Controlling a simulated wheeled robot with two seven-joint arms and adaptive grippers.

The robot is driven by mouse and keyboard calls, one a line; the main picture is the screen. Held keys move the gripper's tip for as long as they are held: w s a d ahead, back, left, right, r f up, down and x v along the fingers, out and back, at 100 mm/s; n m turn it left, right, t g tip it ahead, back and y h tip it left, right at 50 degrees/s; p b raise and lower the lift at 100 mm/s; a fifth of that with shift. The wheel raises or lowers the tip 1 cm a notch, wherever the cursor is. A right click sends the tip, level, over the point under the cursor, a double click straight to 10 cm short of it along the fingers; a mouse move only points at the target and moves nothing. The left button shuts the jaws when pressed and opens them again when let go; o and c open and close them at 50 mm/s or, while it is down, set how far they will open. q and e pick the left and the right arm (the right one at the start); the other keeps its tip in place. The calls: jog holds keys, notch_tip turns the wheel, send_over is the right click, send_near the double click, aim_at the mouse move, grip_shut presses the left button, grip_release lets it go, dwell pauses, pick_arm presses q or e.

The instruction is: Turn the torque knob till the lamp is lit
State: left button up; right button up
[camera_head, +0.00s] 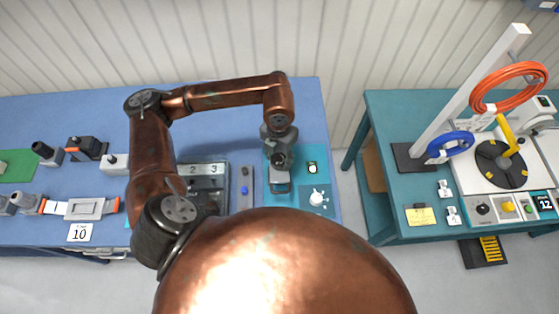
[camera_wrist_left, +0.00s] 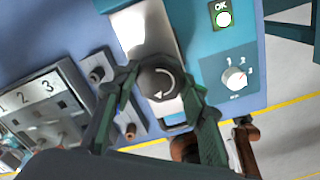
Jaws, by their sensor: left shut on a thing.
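A dark round knob (camera_wrist_left: 160,82) with a white curved arrow on top sits between the two fingers of my left gripper (camera_wrist_left: 155,92) in the left wrist view. The fingers are shut on its sides. In the head view my left gripper (camera_head: 280,172) points down over the teal panel (camera_head: 318,182) and hides the knob. The OK lamp (camera_wrist_left: 223,18) shows a bright white face with a green rim. It also shows in the head view (camera_head: 312,168). A white dial (camera_wrist_left: 236,78) with numbers around it is on the same panel, apart from the gripper. My right gripper is out of view.
A grey block marked 2 and 3 (camera_head: 205,170) and a strip with small knobs (camera_head: 245,182) stand left of the panel on the blue bench (camera_head: 225,120). A gap separates this bench from the teal table (camera_head: 390,110), which holds an orange cable coil (camera_head: 507,66).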

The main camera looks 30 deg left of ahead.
pick_arm(q)
jog(key=shift+s+m+b, duration=0.15)
jog(key=shift+m+b, duration=0.65)
jog(key=shift+m, duration=0.1)
jog(key=o, duration=1.2)
jog(key=shift+c, duration=0.2)
notch_tip(320, 180, up, 12)
